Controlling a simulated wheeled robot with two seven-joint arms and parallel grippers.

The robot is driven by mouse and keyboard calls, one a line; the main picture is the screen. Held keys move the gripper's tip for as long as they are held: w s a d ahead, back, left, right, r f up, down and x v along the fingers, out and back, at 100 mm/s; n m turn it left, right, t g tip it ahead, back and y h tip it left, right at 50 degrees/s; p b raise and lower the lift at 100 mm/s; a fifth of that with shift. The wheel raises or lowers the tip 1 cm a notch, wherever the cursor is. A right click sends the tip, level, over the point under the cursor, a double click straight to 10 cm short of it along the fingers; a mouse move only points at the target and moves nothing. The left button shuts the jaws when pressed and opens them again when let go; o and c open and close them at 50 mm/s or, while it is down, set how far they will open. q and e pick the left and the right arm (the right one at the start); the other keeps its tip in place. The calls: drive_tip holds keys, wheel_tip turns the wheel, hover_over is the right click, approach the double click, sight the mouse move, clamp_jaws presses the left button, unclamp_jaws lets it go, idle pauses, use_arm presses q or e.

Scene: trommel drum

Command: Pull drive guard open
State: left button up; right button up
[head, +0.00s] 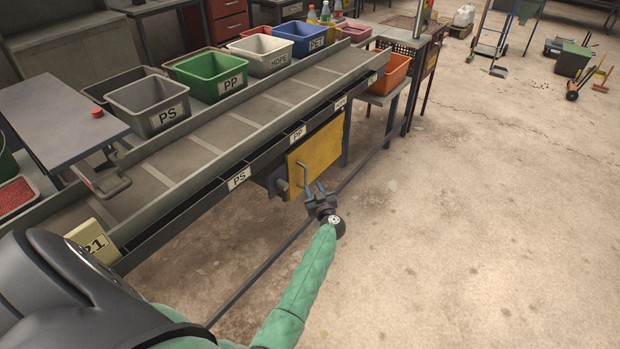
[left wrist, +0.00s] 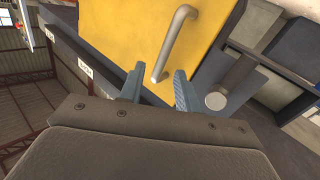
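The drive guard (head: 317,155) is a yellow panel under the sorting conveyor, with a grey bar handle (head: 303,174) on its face. In the left wrist view the yellow panel (left wrist: 132,38) fills the upper middle, and the handle (left wrist: 176,38) runs up from between the fingers. My left gripper (head: 315,190) is just in front of the panel, close to the handle. In the left wrist view its two blue-grey fingers (left wrist: 157,85) stand apart, one on each side of the handle's lower end. I cannot tell whether they touch it. My right gripper is not in view.
The conveyor (head: 215,135) carries labelled bins along its far side, including a green PP bin (head: 211,73). A low rail (head: 262,268) runs along the floor beside the conveyor. An orange bin (head: 392,70) stands at its far end.

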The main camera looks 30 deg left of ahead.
sight(306, 177)
use_arm(q)
drive_tip(key=shift+m, duration=0.6)
drive_tip(key=x, duration=0.8)
drive_tip(key=shift+s+a+r, duration=0.1)
drive_tip(key=shift+s, duration=0.15)
clamp_jaws()
